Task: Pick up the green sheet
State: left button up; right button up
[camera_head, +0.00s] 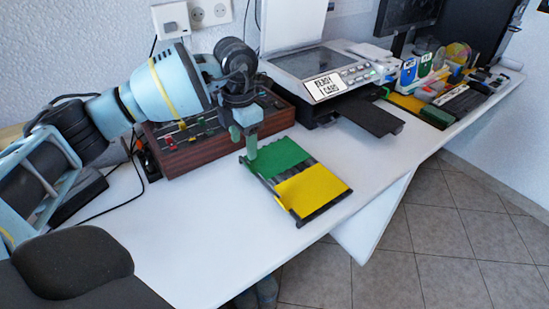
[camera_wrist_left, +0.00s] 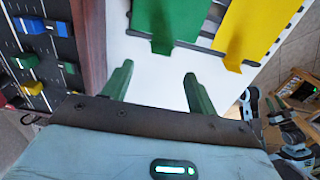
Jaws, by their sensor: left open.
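The green sheet (camera_head: 279,157) lies flat in a dark tray (camera_head: 334,203) on the white table in the head view. A yellow sheet (camera_head: 312,190) lies beside it in the same tray. My left gripper (camera_head: 247,144) is at the tray's left corner, close to the green sheet's edge. In the left wrist view the left gripper (camera_wrist_left: 157,85) is open and empty. The green sheet (camera_wrist_left: 172,18) with its small tab is beyond the fingertips, apart from them, and the yellow sheet (camera_wrist_left: 250,28) is to its right. My right gripper is not in view.
A wooden box with sliders (camera_head: 203,143) stands behind the gripper. A printer (camera_head: 325,75) with a dark output tray (camera_head: 372,116) is further back. Bottles and small items (camera_head: 425,68) stand at the far right. White table surface (camera_head: 180,230) in front is clear.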

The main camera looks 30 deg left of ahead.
pick_arm(q)
jog(key=shift+w+d+f+b, duration=0.1)
jog(key=shift+f+b, duration=0.05)
jog(key=shift+f, duration=1.65)
jog(key=shift+w+d+f+b, duration=0.1)
jog(key=shift+f+b, duration=0.05)
jog(key=shift+f, duration=1.6)
jog(key=c, duration=1.1)
jog(key=shift+o, duration=0.2)
jog(key=shift+r, duration=0.1)
jog(key=shift+r, duration=0.55)
notch_tip(320, 180, up, 2)
jog(key=shift+r, duration=0.1)
jog(key=d, duration=0.5)
jog(key=d+r, duration=0.1)
jog(key=d, duration=0.4)
jog(key=s+d, duration=0.1)
jog(key=d, duration=0.5)
jog(key=shift+r, duration=0.3)
